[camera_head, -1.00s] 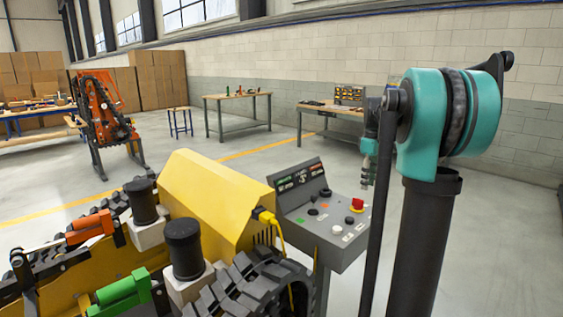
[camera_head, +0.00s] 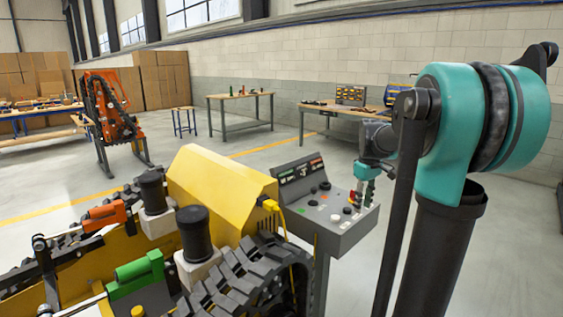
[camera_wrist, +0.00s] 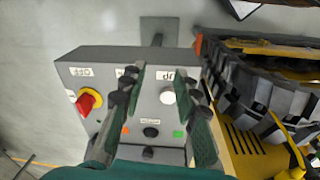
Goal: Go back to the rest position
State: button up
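My gripper (camera_head: 364,182) shows beyond my arm's dark link, in front of the grey control panel (camera_head: 330,238) in the head view. In the wrist view my gripper (camera_wrist: 157,78) has its two green fingers spread apart, with nothing between them. The panel (camera_wrist: 100,62) lies beyond the fingers, apart from them as far as I can tell. A red emergency knob on a yellow base (camera_wrist: 88,101) is left of the fingers. A white button (camera_wrist: 167,97) shows between them. Part of the panel is hidden behind the fingers.
A yellow tracked carrier (camera_head: 215,190) stands left of the panel, with a yellow plug and cable (camera_head: 269,205) on it. Its black track (camera_head: 245,285) is close by. Workbenches (camera_head: 240,96) and an orange machine (camera_head: 108,110) stand farther back. Open floor lies between.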

jog(key=s+a+f+m+t, duration=0.1)
jog(key=s+a+f+m, duration=0.2)
jog(key=s+f, duration=0.6)
jog(key=s+a+f+m+t, duration=0.2)
jog(key=s+a+f, duration=0.3)
jog(key=s+f, duration=0.4)
jog(key=s+m, duration=0.1)
jog(key=s, duration=0.3)
jog(key=shift+s+m, duration=0.2)
jog(key=shift+m, duration=0.2)
dwell(1.3)
